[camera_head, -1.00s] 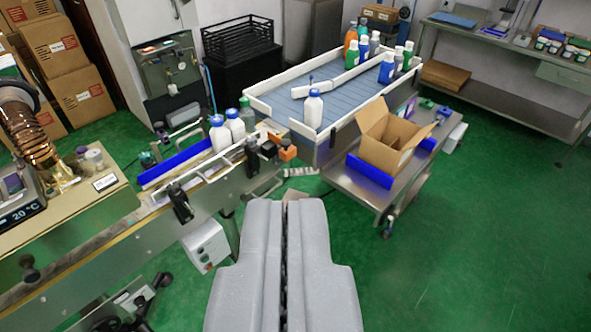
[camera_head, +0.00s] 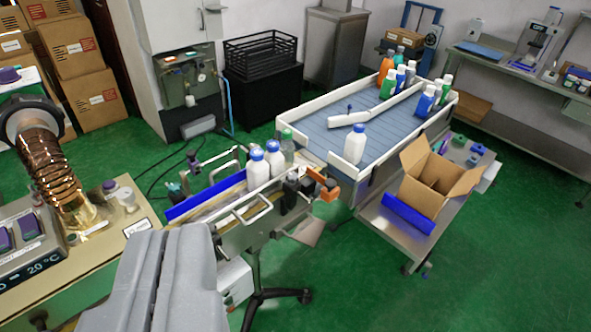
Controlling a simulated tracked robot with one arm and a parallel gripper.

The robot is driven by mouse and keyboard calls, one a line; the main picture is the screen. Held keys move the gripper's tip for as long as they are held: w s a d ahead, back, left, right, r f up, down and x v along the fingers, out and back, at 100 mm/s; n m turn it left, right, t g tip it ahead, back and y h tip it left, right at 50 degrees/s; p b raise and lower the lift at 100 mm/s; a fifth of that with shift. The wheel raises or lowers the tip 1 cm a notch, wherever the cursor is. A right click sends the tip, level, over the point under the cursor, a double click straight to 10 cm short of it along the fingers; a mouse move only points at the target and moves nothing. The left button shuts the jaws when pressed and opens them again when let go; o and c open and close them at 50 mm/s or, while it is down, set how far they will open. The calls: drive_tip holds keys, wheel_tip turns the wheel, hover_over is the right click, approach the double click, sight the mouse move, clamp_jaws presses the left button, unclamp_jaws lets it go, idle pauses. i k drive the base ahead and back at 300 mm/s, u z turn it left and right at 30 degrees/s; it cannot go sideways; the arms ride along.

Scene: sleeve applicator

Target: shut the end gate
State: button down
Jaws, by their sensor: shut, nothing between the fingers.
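The conveyor (camera_head: 232,240) runs from the lower left to the middle. At its far end is an orange piece (camera_head: 330,189) with black fittings beside it. This may be the end gate; I cannot tell its position clearly. Two white blue-capped bottles (camera_head: 257,170) stand on the conveyor near that end, with a green-capped bottle (camera_head: 287,147) behind. My gripper (camera_head: 174,232) is shut and empty at the lower left. In the picture it covers part of the conveyor and lies left of the orange piece.
Beyond the conveyor end is a white-rimmed table (camera_head: 318,163) with a blue surface, bearing several bottles. A steel cart (camera_head: 380,235) carries an open cardboard box (camera_head: 430,205) on the right. A corrugated copper-coloured hose (camera_head: 48,170) stands at left. Green floor is clear at lower right.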

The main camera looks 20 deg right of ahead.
sight(331, 191)
drive_tip(key=i, duration=0.85)
drive_tip(key=z, duration=0.25)
